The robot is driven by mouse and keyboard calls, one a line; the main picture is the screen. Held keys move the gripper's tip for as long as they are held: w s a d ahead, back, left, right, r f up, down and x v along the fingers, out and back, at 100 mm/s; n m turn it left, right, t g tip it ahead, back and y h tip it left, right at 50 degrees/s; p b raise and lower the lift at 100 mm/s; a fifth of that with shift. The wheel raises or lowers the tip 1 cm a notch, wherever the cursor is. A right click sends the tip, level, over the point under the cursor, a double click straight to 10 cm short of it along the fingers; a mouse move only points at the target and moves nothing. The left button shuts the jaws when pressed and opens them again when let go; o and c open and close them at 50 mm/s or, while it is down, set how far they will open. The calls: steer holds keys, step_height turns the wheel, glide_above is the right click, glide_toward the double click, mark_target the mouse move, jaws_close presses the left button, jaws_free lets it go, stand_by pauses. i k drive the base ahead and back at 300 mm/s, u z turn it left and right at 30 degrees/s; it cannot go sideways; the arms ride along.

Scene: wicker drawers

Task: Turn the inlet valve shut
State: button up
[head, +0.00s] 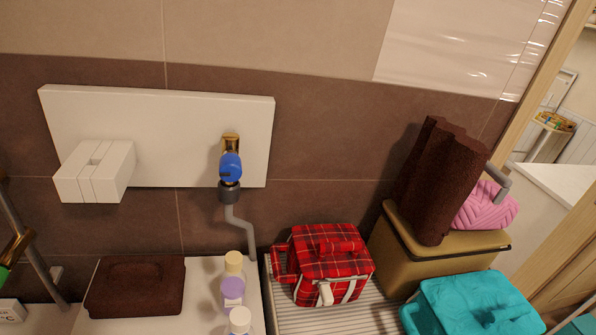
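The inlet valve (231,167) has a round blue handle. It sits below a brass fitting (231,143) on a white wall panel (185,118). A dark grey connector (229,191) is under the handle, and a grey hose (240,226) bends down from it to the right. I cannot tell from this view how far the handle is turned. My gripper is not in view, and nothing touches the valve.
A white box (97,170) juts from the panel's left side. Below are a folded brown towel (135,288), several bottles (233,290), a red plaid bag (325,265) and a tan bin (430,260) with a brown roll (445,180). A turquoise bundle (475,305) lies front right. The wall beside the valve is clear.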

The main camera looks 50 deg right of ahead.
mark_target(230, 169)
steer(key=z, duration=0.15)
steer(key=k, duration=0.6)
steer(key=z, duration=0.4)
steer(key=i, duration=0.5)
steer(key=z, duration=0.05)
steer(key=k, duration=1)
steer(key=z, duration=0.4)
steer(key=i, duration=0.9)
